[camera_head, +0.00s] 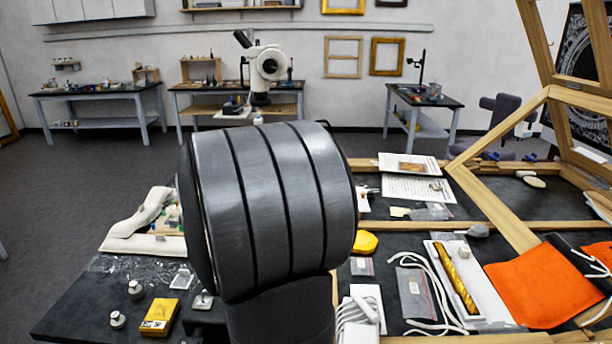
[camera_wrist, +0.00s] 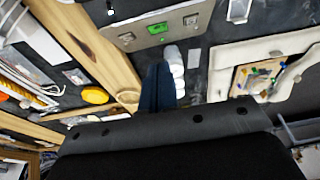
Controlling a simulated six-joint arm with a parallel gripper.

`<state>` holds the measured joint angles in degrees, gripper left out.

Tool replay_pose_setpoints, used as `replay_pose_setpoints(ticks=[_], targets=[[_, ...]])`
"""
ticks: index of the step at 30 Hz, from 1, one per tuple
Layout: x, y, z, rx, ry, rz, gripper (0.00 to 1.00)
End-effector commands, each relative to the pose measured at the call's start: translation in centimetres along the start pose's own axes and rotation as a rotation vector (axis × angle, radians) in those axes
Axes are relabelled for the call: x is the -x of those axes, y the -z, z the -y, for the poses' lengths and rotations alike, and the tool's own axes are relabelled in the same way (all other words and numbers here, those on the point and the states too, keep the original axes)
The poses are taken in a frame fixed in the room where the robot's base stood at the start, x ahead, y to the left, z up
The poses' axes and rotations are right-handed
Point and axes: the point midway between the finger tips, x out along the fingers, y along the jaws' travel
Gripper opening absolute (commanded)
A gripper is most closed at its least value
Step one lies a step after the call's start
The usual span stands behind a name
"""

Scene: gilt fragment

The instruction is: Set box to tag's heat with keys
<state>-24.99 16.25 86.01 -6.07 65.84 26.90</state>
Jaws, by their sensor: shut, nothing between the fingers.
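In the wrist view, a grey panel that looks like the box (camera_wrist: 178,22) lies near the top. It has a lit green display between two small keys. My gripper (camera_wrist: 158,68) shows there as two dark fingers, shut and empty, pointing toward the panel and apart from it in the picture. I cannot tell the height between them. In the head view my arm's thick grey link fills the middle and hides my gripper and the panel. I cannot pick out the tag for sure, and the display's figures are too small to read.
A yellow block (camera_head: 160,316) with a label and small white knobs (camera_head: 117,320) stand at the front left. A gilt fragment (camera_head: 456,278) lies in a white tray, with an orange cloth (camera_head: 543,286) to its right. A wooden frame (camera_head: 497,207) crosses the table. White rolls (camera_wrist: 174,72) lie beside my fingers.

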Motion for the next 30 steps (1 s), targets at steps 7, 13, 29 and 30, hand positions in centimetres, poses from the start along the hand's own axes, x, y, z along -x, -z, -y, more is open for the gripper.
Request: replay_pose_setpoints(ticks=[7, 13, 29, 30], targets=[[-1.6, 1.6, -1.0, -0.105, 0.008, 0.007, 0.0], [-6.1, 5.6, -4.3, -0.411, 0.036, 0.02, 0.0], [-10.3, 9.1, -8.0, -0.719, 0.068, 0.027, 0.0], [-10.3, 9.1, -8.0, -0.718, 0.068, 0.027, 0.0]])
